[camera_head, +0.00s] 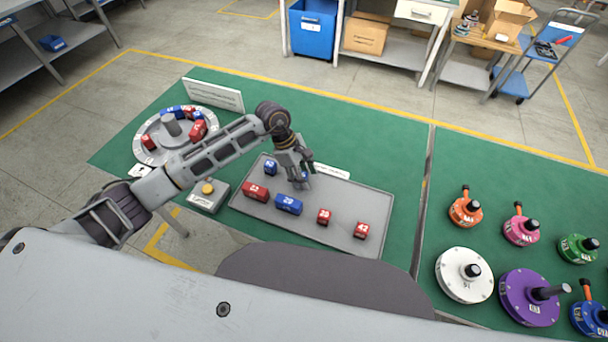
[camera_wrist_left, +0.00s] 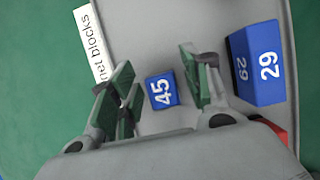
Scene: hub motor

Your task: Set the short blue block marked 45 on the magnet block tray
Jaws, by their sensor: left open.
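The short blue block marked 45 (camera_wrist_left: 162,91) sits on the grey magnet block tray (camera_wrist_left: 215,22), its number facing up in the left wrist view. In the head view only a bit of blue (camera_head: 305,175) shows among the fingers. My left gripper (camera_head: 302,180) is over the tray (camera_head: 350,200), its fingers open on either side of the block. In the left wrist view the green finger pads (camera_wrist_left: 158,82) stand apart from the block, with gaps on both sides. My right gripper is not in view.
The tray also holds a blue block 29 (camera_head: 288,204), another small blue block (camera_head: 270,167) and several red blocks (camera_head: 256,191). A round fixture (camera_head: 170,130) with blocks stands at left. A yellow-button box (camera_head: 208,195) is in front. Hub motors (camera_head: 465,275) are at right.

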